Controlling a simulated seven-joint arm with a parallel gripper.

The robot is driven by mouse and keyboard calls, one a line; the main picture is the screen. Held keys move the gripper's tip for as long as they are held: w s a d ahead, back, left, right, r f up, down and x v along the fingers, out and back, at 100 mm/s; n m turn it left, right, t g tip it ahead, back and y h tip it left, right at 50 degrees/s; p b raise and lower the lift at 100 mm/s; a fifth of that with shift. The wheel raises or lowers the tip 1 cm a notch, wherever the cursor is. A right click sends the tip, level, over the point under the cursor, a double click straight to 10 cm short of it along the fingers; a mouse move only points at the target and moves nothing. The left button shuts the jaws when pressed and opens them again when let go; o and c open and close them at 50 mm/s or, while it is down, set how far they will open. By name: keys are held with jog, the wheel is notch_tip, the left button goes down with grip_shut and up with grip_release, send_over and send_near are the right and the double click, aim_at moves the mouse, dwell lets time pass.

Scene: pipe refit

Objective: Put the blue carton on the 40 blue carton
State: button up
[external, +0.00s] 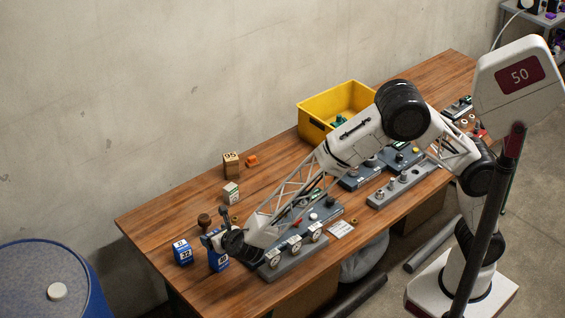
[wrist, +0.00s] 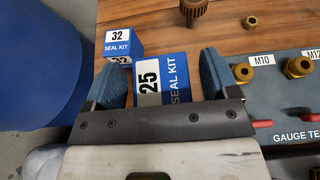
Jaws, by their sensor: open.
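A blue-and-white seal kit carton marked 25 (wrist: 172,72) is between the fingers of my gripper (wrist: 162,78). The gripper is open, with a narrow gap at the right finger; whether the left finger touches is unclear. In the external view this carton (external: 218,263) is partly covered by my gripper (external: 221,242) near the table's front left. A second blue carton, marked 32 (wrist: 121,40), stands just beyond and left of it. It also shows in the external view (external: 183,253). I cannot read a 40 on either carton.
A brown knobbed part (wrist: 194,10) stands beyond the cartons. A gauge test panel with brass fittings (wrist: 298,67) is close on the right. Two small boxes (external: 231,165) (external: 231,193) and a yellow bin (external: 314,129) are farther back.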

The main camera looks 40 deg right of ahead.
jog(key=v, duration=1.2)
dwell(0.8)
jog(key=w+d+r+m+g+h, duration=0.15)
jog(key=d+r+m, duration=0.35)
jog(key=d, duration=0.8)
jog(key=w+d+r+m+g+h, duration=0.1)
jog(key=d+r+m+g+h, duration=0.15)
jog(key=d+m, duration=0.75)
jog(key=w+d+r+m+g+h, duration=0.15)
jog(key=d+r, duration=0.35)
jog(key=d, duration=1.2)
jog(key=s+d+r+m+g+y, duration=0.1)
jog(key=s+d+r+m+g, duration=0.1)
jog(key=s+d+m, duration=0.5)
jog(key=s+d+r+m+g+y, duration=0.1)
jog(key=s+d+m+g, duration=0.15)
jog(key=d, duration=0.75)
jog(key=s+d+m+y, duration=0.1)
jog(key=s+d+m, duration=0.3)
jog(key=s, duration=0.3)
jog(key=s+d+m+y, duration=0.2)
jog(key=s+d+m, duration=0.2)
jog(key=s+m, duration=0.2)
jog(key=shift+s+d, duration=0.2)
jog(key=shift+s, duration=0.95)
jog(key=shift+y, duration=0.25)
